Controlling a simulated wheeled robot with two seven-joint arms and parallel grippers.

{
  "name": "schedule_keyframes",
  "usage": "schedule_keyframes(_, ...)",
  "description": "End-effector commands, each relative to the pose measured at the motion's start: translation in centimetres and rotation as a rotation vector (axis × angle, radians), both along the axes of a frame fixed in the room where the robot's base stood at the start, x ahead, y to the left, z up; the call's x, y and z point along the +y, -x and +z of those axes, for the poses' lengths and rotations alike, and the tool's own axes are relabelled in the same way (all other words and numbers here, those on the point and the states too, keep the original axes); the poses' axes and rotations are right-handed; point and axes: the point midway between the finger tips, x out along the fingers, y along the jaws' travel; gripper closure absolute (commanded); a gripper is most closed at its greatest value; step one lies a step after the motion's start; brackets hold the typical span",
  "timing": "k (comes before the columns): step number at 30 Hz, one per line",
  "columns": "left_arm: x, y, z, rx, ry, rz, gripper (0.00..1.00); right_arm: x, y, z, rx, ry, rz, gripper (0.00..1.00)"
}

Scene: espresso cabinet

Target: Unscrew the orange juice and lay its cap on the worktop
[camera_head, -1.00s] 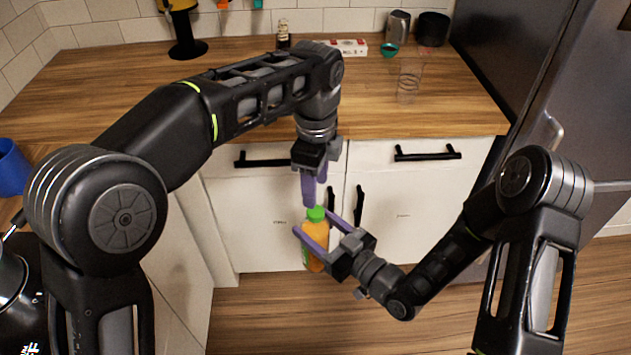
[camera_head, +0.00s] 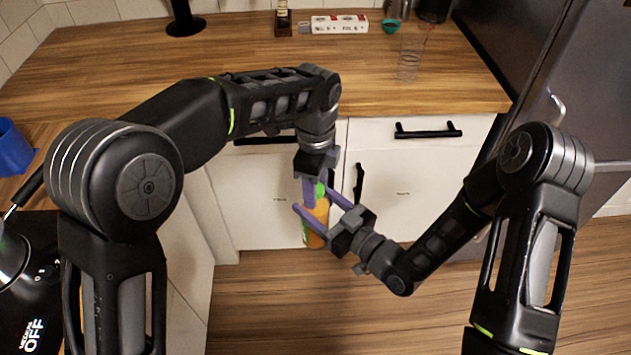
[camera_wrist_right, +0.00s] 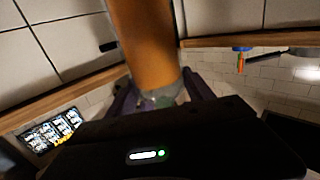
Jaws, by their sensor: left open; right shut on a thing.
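The orange juice bottle (camera_head: 317,217) has an orange body and a green cap (camera_head: 320,190). It is held in the air, roughly upright, in front of the white cabinet doors. My right gripper (camera_head: 315,203) is shut on the bottle's body, with purple fingers on either side. In the right wrist view the bottle (camera_wrist_right: 148,45) rises between the purple fingers (camera_wrist_right: 160,98). My left gripper (camera_head: 318,186) points down from above, open, its fingers at the cap and partly hiding it. Whether they touch the cap cannot be told. The cap is on the bottle.
The wooden worktop (camera_head: 240,55) behind the arms has a wide clear area. A blue container (camera_head: 12,148) is at the left, the fridge (camera_head: 545,70) at the right.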

Motion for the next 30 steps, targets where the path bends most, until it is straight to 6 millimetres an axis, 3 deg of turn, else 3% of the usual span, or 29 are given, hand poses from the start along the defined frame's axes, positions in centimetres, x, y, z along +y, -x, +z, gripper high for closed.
schedule_keyframes(19,0.01,-0.04,0.05,-0.001,0.0,0.0,0.99,0.06,0.0,0.13,-0.003,-0.001,0.001,1.0)
schedule_keyframes(30,-0.01,-0.06,0.08,-0.002,0.001,0.058,1.0,0.07,0.02,0.12,-0.003,-0.001,0.002,1.0)
